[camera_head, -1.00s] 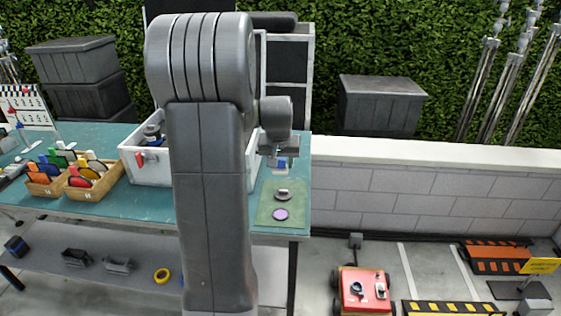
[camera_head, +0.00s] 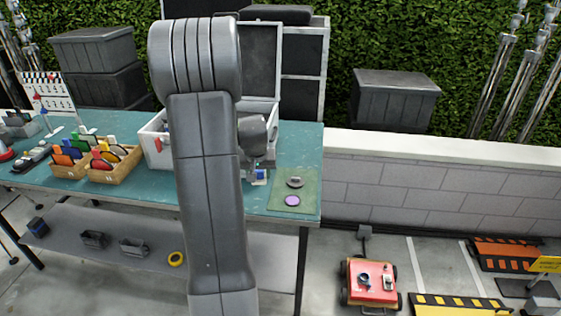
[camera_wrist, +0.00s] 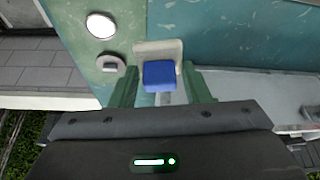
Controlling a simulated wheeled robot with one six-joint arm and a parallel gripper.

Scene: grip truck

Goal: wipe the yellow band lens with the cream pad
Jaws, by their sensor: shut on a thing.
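My gripper (camera_wrist: 160,85) is shut on the blue handle of the cream pad (camera_wrist: 158,49). The pad sits between the green fingers, with its cream part toward the top in the wrist view. In the head view my gripper (camera_head: 258,177) is left of the green mat (camera_head: 309,190), partly hidden by my arm. A round lens (camera_head: 292,199) looks purple on the mat; it looks white in the wrist view (camera_wrist: 101,25). No yellow band can be made out on it. The pad is apart from the lens.
A grey round piece (camera_head: 295,182) sits behind the lens on the mat. Wooden bins (camera_head: 112,176) of coloured pieces and a white box (camera_head: 152,150) stand left on the teal table (camera_head: 145,198). A red cart (camera_head: 371,285) is on the floor at right.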

